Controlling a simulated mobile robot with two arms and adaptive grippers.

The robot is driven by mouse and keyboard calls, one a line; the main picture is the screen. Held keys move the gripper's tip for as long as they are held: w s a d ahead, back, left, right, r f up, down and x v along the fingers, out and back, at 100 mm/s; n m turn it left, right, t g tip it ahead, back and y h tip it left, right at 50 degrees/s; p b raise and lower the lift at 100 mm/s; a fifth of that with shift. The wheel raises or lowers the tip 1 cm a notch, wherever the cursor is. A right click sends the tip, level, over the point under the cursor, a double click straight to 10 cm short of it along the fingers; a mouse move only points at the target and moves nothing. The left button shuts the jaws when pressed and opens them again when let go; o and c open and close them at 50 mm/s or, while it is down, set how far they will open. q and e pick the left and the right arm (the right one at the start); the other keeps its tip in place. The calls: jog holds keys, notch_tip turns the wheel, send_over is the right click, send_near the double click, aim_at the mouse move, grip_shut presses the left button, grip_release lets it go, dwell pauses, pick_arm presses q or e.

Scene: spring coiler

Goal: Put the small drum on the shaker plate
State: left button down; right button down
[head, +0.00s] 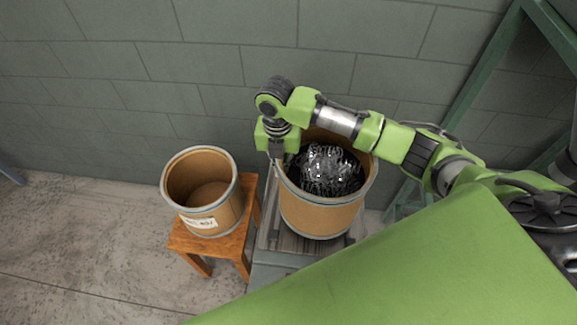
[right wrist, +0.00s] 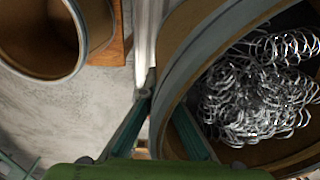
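A brown fibre drum (head: 224,208) with a grey rim and white label stands empty and upright on a wooden stool. It looks slightly smaller than the other drum, and part of it shows in the right wrist view (right wrist: 77,42). A second brown drum (head: 318,218) holds shiny coiled springs (head: 328,170) and stands on a grey ribbed metal plate (head: 268,235), possibly the shaker plate. My right gripper (head: 277,158) is at this drum's left rim. In the right wrist view its fingers (right wrist: 163,102) lie either side of the rim; firm contact is unclear. My left gripper is not in view.
The wooden stool (head: 222,246) stands close beside the grey stand. A block wall (head: 110,80) is behind. Green frame posts (head: 470,105) stand at the right. Bare floor (head: 80,240) lies free at the left. The spring drum covers much of the plate.

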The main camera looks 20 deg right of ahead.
jog(key=f, duration=0.2)
jog(key=w+f+p, duration=0.1)
jog(key=f, duration=0.1)
jog(key=shift+w+a+f, duration=0.1)
jog(key=shift+w+f, duration=0.1)
jog(key=shift+f, duration=0.15)
jog(key=c, duration=2.3)
grip_release()
jog(key=shift+f, duration=0.1)
jog(key=shift+c, duration=0.2)
jog(key=shift+o, duration=0.3)
jog(key=shift+s, duration=0.15)
notch_tip(320, 180, up, 12)
jog(key=b, duration=0.2)
jog(key=shift+a+r, duration=0.2)
